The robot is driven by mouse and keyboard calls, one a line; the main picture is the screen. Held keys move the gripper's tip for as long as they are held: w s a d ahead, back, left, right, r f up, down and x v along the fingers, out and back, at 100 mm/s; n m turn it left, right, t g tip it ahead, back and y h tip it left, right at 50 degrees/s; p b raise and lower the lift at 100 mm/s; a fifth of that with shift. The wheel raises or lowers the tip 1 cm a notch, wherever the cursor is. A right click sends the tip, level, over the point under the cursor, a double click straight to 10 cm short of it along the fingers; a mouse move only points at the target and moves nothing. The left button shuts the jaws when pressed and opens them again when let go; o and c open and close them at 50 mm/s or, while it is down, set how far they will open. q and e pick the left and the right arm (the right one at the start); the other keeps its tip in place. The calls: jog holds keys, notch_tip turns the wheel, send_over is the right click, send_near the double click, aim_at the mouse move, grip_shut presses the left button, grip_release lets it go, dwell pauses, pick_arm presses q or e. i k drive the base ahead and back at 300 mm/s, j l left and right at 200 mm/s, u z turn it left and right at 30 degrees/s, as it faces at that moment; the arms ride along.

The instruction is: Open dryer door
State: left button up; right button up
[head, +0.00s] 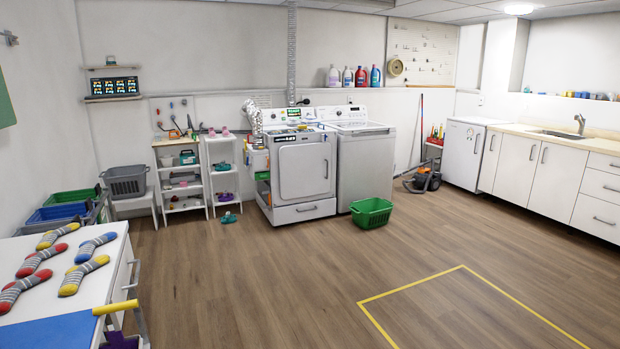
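The dryer (304,171) stands against the back wall, left of a white top-loading washer (365,160). It is a white front-loader, and its front door appears shut. A dark label strip runs along the top of the door, and a small dark handle shows near its right edge. A drawer with a handle sits below the door. A silver duct rises behind the dryer's left side. Neither of my grippers shows in the head view.
A green basket (371,212) sits on the floor in front of the washer. Several striped socks lie on a white table (50,306) at the lower left. A yellow floor outline (412,284) marks the right foreground. The wood floor before the dryer is clear.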

aim_at(305, 169)
jog(key=i+l+z, duration=0.1)
jog(key=i, duration=0.35)
jog(key=i+l+z, duration=0.1)
jog(key=i, duration=0.35)
jog(key=i+u, duration=0.4)
jog(key=i, duration=0.3)
jog(key=i+l+u, duration=0.15)
jog(key=i+u, duration=0.25)
jog(key=i, duration=0.3)
jog(key=i+z, duration=0.1)
jog(key=i, duration=0.5)
jog(key=i+j, duration=0.15)
jog(key=i, duration=0.5)
jog(key=i+j+z, duration=0.15)
jog(key=i, duration=0.45)
jog(key=i+z, duration=0.45)
jog(key=i, duration=1.4)
